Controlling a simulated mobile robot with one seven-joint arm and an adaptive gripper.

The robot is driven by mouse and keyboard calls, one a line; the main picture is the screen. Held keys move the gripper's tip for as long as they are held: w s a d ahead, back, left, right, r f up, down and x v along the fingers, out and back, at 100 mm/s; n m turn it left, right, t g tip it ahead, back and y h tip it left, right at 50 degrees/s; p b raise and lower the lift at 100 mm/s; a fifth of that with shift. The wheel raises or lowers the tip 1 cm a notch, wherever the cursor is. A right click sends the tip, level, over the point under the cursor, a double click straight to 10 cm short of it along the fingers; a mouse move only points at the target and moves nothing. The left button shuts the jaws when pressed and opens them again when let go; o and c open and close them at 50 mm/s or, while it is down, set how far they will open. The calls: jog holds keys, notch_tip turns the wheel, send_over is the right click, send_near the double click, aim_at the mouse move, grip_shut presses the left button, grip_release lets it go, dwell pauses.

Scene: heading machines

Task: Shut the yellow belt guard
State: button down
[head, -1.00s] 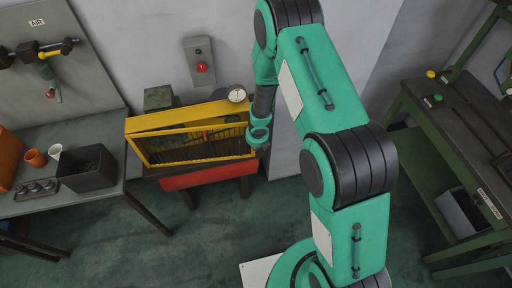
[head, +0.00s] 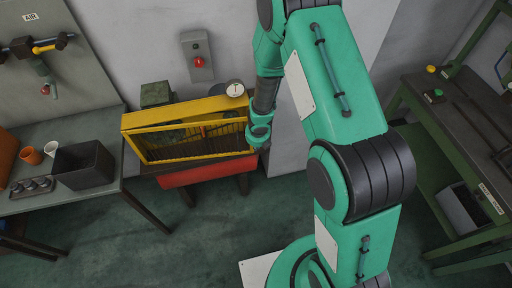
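The yellow belt guard (head: 135,146) is a yellow frame with dark bars on the front of a yellow-topped machine, left of centre in the head view. Its lower edge seems to stand out towards me, and green and red parts show behind it. I cannot tell exactly how far it stands open. My gripper (head: 263,146) is at the right end of the guard, close beside its corner. Its fingers are small, dark and mostly hidden by my wrist, so I cannot tell whether they touch the guard or are open.
The machine stands on a red-fronted stand (head: 208,172). A round gauge (head: 235,89) sits on top, and a grey box with a red button (head: 198,62) is on the wall behind. A bench with a black bin (head: 86,166) is at left, a green-framed bench (head: 455,105) at right.

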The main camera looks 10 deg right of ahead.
jog(key=p+v, duration=0.2)
jog(key=v, duration=0.4)
dwell(0.3)
jog(key=s+a+f+m+t+y+b, duration=0.15)
jog(key=s+f+m+y+b, duration=0.25)
jog(key=f+y+b, duration=0.6)
jog(key=s+d+r+m+t+y+b, duration=0.1)
jog(key=s+d+m+t+b, duration=0.1)
jog(key=d+m+t+b, duration=0.3)
jog(key=d+t+b, duration=0.3)
jog(key=t+b, duration=0.1)
jog(key=t, duration=0.1)
jog(key=shift+s+d, duration=0.3)
jog(key=shift+s, duration=0.05)
jog(key=shift+w+a+y, duration=0.15)
jog(key=shift+y, duration=0.15)
